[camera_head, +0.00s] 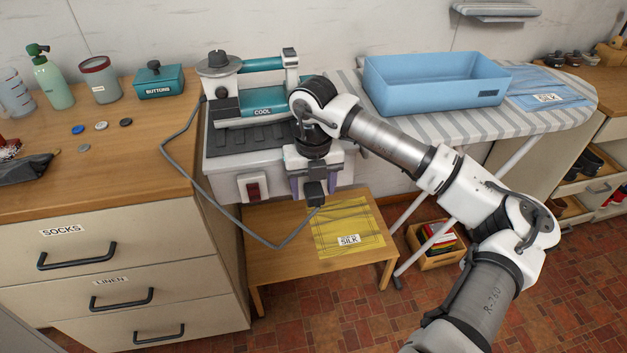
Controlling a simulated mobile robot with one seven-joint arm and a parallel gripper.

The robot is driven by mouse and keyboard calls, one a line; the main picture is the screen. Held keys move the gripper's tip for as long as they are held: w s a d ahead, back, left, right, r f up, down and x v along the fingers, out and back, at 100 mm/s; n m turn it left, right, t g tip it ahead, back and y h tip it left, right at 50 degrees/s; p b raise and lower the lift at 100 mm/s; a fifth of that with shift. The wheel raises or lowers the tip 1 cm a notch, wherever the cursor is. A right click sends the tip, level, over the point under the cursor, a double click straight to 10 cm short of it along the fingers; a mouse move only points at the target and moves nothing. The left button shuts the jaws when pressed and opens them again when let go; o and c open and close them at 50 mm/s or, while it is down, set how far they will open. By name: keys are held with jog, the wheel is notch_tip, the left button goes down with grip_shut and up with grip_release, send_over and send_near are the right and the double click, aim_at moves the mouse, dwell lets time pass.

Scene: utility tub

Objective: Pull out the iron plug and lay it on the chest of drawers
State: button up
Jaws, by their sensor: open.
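The iron plug (314,191) is a dark block at the front of the white ironing unit (222,168), low on its right. Its grey cord (235,222) loops down and left, then up to the unit's left side. The teal and white iron (262,101), marked COOL, is on top of the unit. My gripper (315,184) points down with its fingers open on either side of the plug. Whether they touch it I cannot tell, and the socket behind it is hidden. The wooden chest of drawers (135,185) stands at the left, drawers labelled SOCKS and LINEN.
On the chest are bottles (52,78), a BUTTONS box (160,80), several loose buttons (101,125) and a dark cloth (25,169). Its front right top is clear. A low table (270,262) with yellow SILK cloth is below; a blue tub (432,88) sits on the ironing board.

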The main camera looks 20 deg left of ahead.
aim_at(318, 202)
jog(key=c, duration=1.1)
jog(key=shift+s, duration=0.15)
jog(key=shift+s+d+b, duration=0.4)
jog(key=shift+s+d, duration=0.25)
jog(key=shift+s, duration=0.25)
jog(key=shift+s+d+b, duration=0.4)
jog(key=shift+s+d, duration=0.25)
jog(key=shift+s, duration=0.25)
